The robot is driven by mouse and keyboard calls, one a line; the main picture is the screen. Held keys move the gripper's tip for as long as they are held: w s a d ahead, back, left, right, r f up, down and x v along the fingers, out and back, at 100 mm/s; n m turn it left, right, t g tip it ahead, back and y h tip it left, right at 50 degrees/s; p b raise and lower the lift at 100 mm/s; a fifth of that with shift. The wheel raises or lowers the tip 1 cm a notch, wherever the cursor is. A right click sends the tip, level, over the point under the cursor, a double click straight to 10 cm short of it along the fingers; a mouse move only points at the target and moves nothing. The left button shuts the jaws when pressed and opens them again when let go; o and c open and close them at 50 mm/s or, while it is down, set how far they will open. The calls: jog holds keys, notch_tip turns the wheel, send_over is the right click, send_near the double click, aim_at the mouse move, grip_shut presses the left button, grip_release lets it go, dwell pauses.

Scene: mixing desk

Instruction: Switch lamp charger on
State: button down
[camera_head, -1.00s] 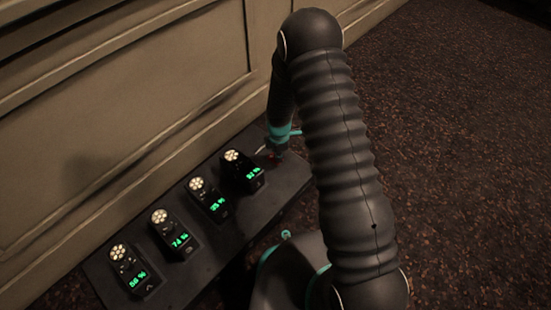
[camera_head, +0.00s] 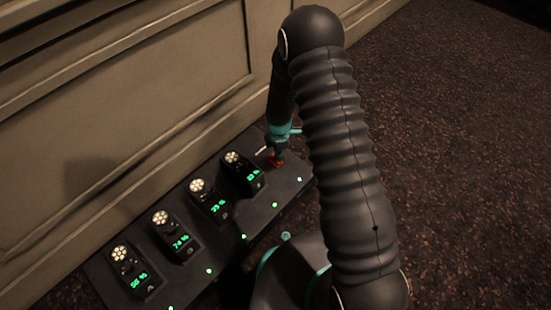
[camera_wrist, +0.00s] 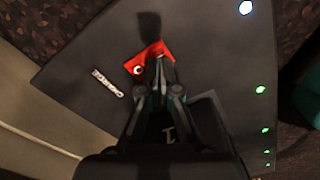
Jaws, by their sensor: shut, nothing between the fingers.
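The lamp charger (camera_head: 290,183) is a long dark board along the wall panel, with a red switch (camera_head: 276,159) at its far right end. In the wrist view the red switch (camera_wrist: 149,57) has a white mark on its left part. My gripper (camera_head: 275,156) is shut and empty, pointing down, with its fingertips (camera_wrist: 160,62) at the switch. They overlap the switch's lower edge in the wrist view; I cannot tell whether they touch it. Several green lights (camera_head: 275,205) and one white light (camera_head: 299,179) glow along the charger's front edge.
Several black lamps with round white heads and green percentage displays (camera_head: 181,243) stand in a row on the charger. The tan wall panel (camera_head: 130,90) rises close behind it. A pale label (camera_wrist: 108,82) lies beside the switch. Dark carpet (camera_head: 460,150) is open to the right.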

aim_at(279, 164)
jog(key=shift+r+p, duration=1.15)
jog(key=shift+r, duration=1.25)
jog(key=shift+s+m, duration=0.2)
jog(key=shift+m, duration=0.5)
jog(key=s+m+g, duration=0.1)
jog(key=s+m, duration=0.1)
jog(key=s+d+m, duration=0.1)
jog(key=s+m, duration=0.1)
jog(key=shift+s+f+g, duration=0.15)
jog(key=shift+f+g, duration=0.05)
jog(key=shift+g, duration=0.2)
jog(key=s+d+r+m+t+p, duration=0.1)
jog(key=s+r+m, duration=0.4)
jog(key=r, duration=1)
jog(key=s+d+r+m+t+p, duration=0.2)
jog(key=s+d+r+m+t, duration=0.2)
jog(key=s+r, duration=0.6)
jog(key=s+d+r+m+t+p, duration=0.1)
jog(key=s+d+r+m, duration=0.4)
jog(key=r, duration=1.7)
jog(key=s+m+t, duration=0.1)
jog(key=s, duration=0.1)
jog(key=shift+s+d+m, duration=0.3)
jog(key=shift+s, duration=0.05)
